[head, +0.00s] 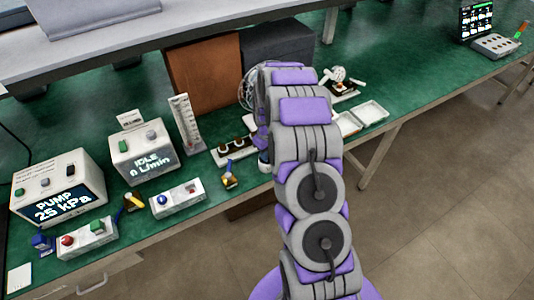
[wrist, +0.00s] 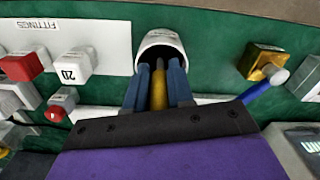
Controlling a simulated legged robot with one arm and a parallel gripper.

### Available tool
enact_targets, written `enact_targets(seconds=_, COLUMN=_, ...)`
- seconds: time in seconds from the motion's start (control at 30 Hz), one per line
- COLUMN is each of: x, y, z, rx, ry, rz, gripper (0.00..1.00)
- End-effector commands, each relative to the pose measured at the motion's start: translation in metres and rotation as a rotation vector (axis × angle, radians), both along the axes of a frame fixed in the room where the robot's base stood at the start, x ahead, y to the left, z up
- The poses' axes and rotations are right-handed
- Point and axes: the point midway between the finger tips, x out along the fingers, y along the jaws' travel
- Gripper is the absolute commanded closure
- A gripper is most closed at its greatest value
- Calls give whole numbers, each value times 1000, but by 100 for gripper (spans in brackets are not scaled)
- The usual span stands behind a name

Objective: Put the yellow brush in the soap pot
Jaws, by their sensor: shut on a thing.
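In the wrist view, the fingers of my gripper (wrist: 158,88) are shut on the yellow brush (wrist: 158,92); its yellow shaft shows between the two blue fingers. The white pot (wrist: 162,38), apparently the soap pot, is directly in front of the fingertips. Its dark mouth faces the gripper, and the brush lines up with it. The brush's far end is hidden, so I cannot tell how deep it is or whether it touches the pot. In the head view, my arm hides the gripper and brush.
A yellow block with a grey and blue fitting (wrist: 262,62) stands right of the pot. In the head view, pump boxes (head: 60,185) and a switch box (head: 178,198) stand left on the green bench.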

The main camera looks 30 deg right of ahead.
Motion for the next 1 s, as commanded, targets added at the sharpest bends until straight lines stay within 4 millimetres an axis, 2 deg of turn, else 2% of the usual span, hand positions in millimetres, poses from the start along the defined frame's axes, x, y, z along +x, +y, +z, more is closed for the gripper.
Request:
enact_targets(seconds=0.23, x=0, y=0, z=-1, rx=1, ry=0, rz=0, gripper=100)
enact_targets(seconds=0.27, x=0, y=0, z=-1, rx=1, ry=0, rz=0, gripper=75)
enact_targets(seconds=0.5, x=0, y=0, z=-1, rx=1, ry=0, rz=0, gripper=52)
enact_targets(seconds=0.83, x=0, y=-1, z=2, rx=0, ry=-1, rz=0, gripper=52)
enact_targets(seconds=1.0, x=1, y=-1, z=18, rx=1, ry=-2, rz=0, gripper=52)
